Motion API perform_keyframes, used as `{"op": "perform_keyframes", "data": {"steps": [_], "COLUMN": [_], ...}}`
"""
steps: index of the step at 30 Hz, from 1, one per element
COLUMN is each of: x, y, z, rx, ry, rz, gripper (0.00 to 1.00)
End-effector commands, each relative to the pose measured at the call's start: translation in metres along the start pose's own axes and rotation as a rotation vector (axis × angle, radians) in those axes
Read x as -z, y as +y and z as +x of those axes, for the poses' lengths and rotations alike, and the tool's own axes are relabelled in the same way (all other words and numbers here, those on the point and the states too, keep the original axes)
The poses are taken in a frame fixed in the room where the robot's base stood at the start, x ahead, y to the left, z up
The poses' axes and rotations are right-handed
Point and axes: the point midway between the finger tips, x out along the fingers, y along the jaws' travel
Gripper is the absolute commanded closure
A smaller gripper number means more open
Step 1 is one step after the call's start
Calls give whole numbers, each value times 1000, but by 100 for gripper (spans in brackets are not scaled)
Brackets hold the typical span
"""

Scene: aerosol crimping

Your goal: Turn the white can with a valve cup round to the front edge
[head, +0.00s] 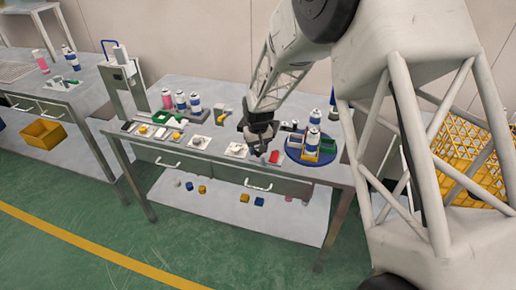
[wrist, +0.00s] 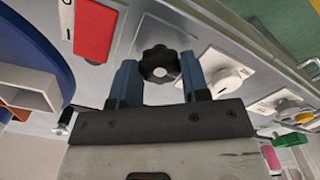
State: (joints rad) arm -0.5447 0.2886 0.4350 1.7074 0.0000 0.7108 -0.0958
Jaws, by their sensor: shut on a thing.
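A round blue turntable (head: 297,157) stands at the right end of the bench, and its edge shows at the left of the wrist view (wrist: 48,50). My gripper (head: 257,146) is left of the turntable. In the wrist view its blue fingers (wrist: 160,72) are shut on a black lobed knob (wrist: 158,62).
A red block (head: 274,157) lies between my gripper and the turntable. White plates with small parts (head: 199,142) line the front edge to the left. Several cans (head: 181,101) and a press (head: 122,75) stand farther left. A yellow crate (head: 465,150) is at the right.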

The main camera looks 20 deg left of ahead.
Motion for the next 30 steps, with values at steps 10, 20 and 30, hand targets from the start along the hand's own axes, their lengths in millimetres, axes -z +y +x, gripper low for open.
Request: {"op": "perform_keyframes", "data": {"steps": [10, 20, 30], "x": [1, 1, 0], "y": [-1, 0, 0], "z": [-1, -1, 0], "rx": [0, 0, 0], "ry": [2, 2, 1], "rz": [53, 52, 52], "gripper": [82, 47, 32]}}
